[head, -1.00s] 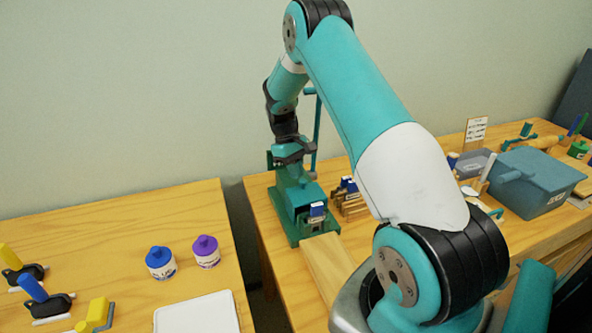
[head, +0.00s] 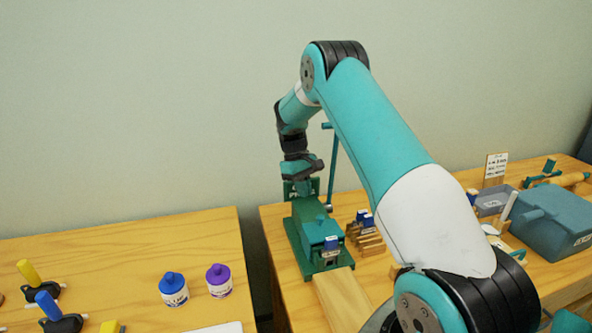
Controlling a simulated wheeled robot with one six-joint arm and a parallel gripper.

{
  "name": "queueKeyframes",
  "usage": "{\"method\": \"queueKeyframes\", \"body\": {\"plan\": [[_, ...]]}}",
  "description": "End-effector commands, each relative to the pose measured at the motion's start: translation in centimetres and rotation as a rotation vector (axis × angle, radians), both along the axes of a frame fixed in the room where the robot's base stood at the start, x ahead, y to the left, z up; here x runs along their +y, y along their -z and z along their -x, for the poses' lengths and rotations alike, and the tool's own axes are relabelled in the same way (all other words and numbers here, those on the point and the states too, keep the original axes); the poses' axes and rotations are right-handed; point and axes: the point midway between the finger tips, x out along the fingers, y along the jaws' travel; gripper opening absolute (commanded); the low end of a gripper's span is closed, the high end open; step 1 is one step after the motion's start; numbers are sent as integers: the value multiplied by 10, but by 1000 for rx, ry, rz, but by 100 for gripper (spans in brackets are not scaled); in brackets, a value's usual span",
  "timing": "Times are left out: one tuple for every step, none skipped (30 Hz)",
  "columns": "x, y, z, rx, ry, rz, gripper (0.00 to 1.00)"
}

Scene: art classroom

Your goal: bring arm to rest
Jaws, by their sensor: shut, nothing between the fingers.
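My arm reaches up from the lower right and bends down at the elbow, over the right table. My gripper (head: 304,186) is at the end of the arm, pointing down just above and behind the green machine (head: 318,236). It is small in the picture and shut, with nothing held. I cannot tell whether the fingertips touch the machine. A long lever (head: 333,165) stands upright just right of the gripper. My upper arm hides part of the right table.
The left table (head: 110,260) holds a blue-capped jar (head: 173,289), a purple-capped jar (head: 219,280) and several stamp-like tools. On the right table, a wooden board (head: 342,299) lies before the machine. A wooden rack (head: 368,238) and a blue-grey box (head: 553,222) stand to the right.

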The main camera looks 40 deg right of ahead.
Motion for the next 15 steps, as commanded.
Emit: {"method": "queueKeyframes", "body": {"plan": [[4,-10,-7,-5,-9,1,0],[7,-16,-10,-5,-11,1,0],[9,-24,-13,-3,-15,0,0],[10,-30,-15,-4,-17,1,0],[11,-36,-17,-2,-17,1,0],[12,-42,-19,-3,-18,0,0],[11,-47,-20,-2,-19,0,0],[11,-51,-22,-1,-18,1,0],[11,-55,-23,0,-18,0,0],[11,-58,-23,0,-18,0,0],[11,-60,-24,0,-18,0,0],[11,-62,-24,1,-16,-1,0],[11,-63,-24,1,-16,-2,0],[10,-64,-25,1,-16,-2,0],[10,-65,-25,1,-15,-2,0]]}}
